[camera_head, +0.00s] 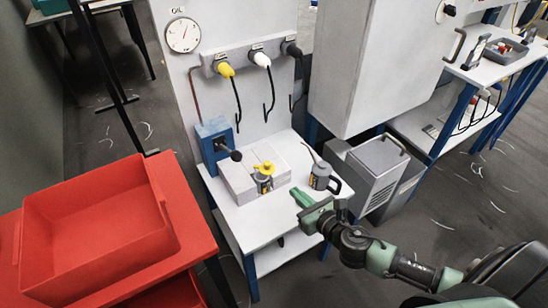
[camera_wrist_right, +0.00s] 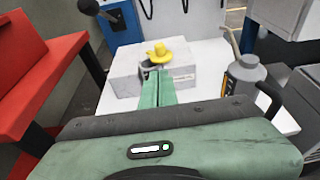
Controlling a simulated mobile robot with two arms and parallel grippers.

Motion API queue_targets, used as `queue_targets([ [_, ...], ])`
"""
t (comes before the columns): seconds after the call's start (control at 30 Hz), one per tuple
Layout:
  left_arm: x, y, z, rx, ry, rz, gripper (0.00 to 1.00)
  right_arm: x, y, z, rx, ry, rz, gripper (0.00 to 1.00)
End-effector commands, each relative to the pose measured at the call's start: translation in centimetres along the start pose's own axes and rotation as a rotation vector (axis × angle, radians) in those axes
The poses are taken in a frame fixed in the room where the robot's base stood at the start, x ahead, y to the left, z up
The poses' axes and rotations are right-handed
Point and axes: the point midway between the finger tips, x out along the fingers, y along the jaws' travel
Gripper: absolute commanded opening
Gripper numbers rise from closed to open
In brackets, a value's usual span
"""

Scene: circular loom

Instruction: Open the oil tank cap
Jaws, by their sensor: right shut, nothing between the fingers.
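The oil tank is a light grey block (camera_head: 240,186) on the small white table, and it also shows in the right wrist view (camera_wrist_right: 126,76). A yellow cap (camera_head: 264,168) sits on its top near the right front corner; it also shows in the right wrist view (camera_wrist_right: 158,53). My right gripper (camera_head: 296,194) has its green fingers together and empty. It is to the right of and in front of the tank, apart from the cap. In the right wrist view the fingers (camera_wrist_right: 156,80) point toward the cap and hide part of the tank's front. My left gripper is not in view.
A grey oil can (camera_head: 320,178) with a thin spout stands on the white table (camera_head: 270,222), close to my right gripper. A blue device with a black-knobbed lever (camera_head: 213,140) stands behind the tank. A red bin (camera_head: 95,235) is at left.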

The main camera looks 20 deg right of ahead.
Motion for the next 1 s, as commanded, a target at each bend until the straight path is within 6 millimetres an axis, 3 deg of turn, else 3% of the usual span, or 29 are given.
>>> queue_targets([
  [0.1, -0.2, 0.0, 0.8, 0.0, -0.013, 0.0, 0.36, 0.2, 0.0, 0.0, 0.001, 0.006, -0.008, 0.0],
  [0.23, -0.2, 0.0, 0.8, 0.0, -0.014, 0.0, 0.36, 1.9, 0.0, 0.0, 0.0, 0.004, -0.009, 0.0],
  [0.7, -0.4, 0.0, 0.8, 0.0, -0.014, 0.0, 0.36, 11.3, 0.0, 0.5, 0.001, 0.003, -0.006, 0.0],
  [1.0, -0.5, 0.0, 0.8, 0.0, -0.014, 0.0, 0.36, 13.6, 0.0, 1.0, 0.0, 0.005, -0.005, 0.0],
])
